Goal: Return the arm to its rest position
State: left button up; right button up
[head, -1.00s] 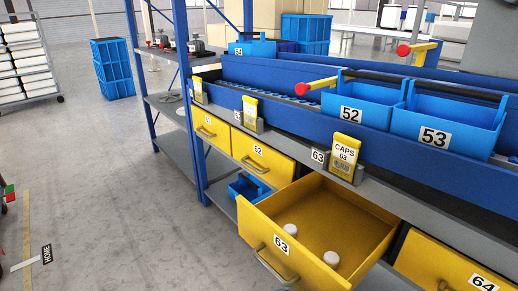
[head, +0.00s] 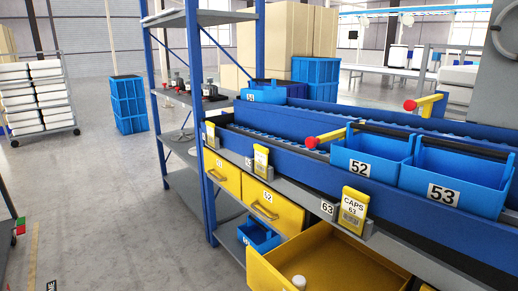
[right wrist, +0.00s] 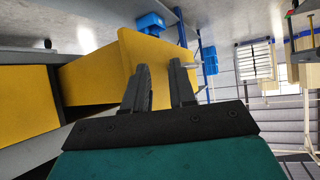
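My right gripper (right wrist: 160,82) shows in the right wrist view with its two dark fingers apart and nothing seen gripped between them. The open yellow drawer (right wrist: 98,68) lies beyond the fingers in that view; I cannot tell the exact distance. The lower part of the drawer is cut off by the frame. Neither gripper shows in the head view, and my left gripper is in no view.
Blue bins 52 (head: 371,156) and 53 (head: 453,180) stand on the rack above the drawer. A yellow CAPS 63 tag (head: 353,209) is on the shelf edge. A small blue bin (head: 259,236) sits on the low shelf. Grey floor (head: 110,200) at left is clear.

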pick_arm(q)
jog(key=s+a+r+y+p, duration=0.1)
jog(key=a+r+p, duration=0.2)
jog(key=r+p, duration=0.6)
jog(key=p, duration=0.3)
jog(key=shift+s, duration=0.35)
pick_arm(e)
notch_tip(320, 180, up, 10)
jog(key=s+d+h, duration=0.1)
jog(key=d, duration=0.1)
jog(key=shift+s+d+f, duration=0.2)
jog(key=shift+s+d, duration=0.05)
jog(key=shift+d, duration=0.05)
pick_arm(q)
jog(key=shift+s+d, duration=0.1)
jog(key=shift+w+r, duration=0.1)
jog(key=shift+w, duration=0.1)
